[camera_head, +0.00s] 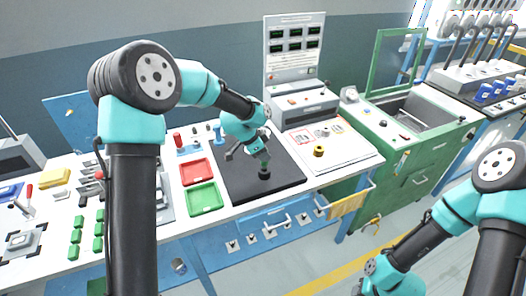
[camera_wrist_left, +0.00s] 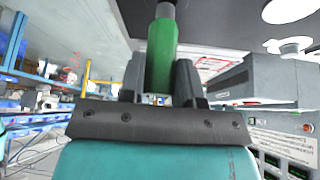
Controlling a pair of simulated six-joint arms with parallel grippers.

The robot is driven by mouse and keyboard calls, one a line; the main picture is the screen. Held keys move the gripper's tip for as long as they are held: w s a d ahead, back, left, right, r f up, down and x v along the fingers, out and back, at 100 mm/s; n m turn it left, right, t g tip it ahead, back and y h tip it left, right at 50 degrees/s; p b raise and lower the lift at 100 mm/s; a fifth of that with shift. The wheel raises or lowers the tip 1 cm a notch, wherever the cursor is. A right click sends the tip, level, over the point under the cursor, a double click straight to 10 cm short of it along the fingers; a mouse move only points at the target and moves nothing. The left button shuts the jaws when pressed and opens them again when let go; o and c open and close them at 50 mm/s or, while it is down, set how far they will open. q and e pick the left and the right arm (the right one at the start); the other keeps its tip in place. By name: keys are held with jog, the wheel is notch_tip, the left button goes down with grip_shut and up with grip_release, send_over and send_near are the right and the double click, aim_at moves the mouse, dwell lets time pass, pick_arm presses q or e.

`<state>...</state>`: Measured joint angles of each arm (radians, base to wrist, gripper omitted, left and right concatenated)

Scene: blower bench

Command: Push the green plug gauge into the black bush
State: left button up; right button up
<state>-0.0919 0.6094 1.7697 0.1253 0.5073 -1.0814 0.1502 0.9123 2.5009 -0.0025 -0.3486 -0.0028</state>
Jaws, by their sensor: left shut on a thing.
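My left gripper (camera_head: 261,156) is shut on the green plug gauge (camera_head: 264,158) above the black mat (camera_head: 232,180). In the left wrist view, the green plug gauge (camera_wrist_left: 161,58) stands between the two grey fingers, with a grey end at the top edge of the picture. The black bush (camera_head: 264,174) stands on the mat directly below the gauge. The gauge's lower end is close to the bush's top; I cannot tell whether they touch. My right gripper (camera_head: 366,279) is low at the lower right, small and partly out of frame, away from the mat.
A red tray (camera_head: 196,171) and a green tray (camera_head: 205,198) lie left of the mat. A white board with a yellow ring (camera_head: 319,151) lies to the right. A grey instrument box (camera_head: 305,103) stands behind. Several green blocks (camera_head: 76,237) lie at the left.

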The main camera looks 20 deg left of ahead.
pick_arm(q)
jog(key=shift+f, duration=1.5)
dwell(1.5)
jog(key=o, duration=1)
jog(key=shift+r, duration=0.15)
jog(key=v, duration=1.7)
jog(key=shift+r, duration=0.15)
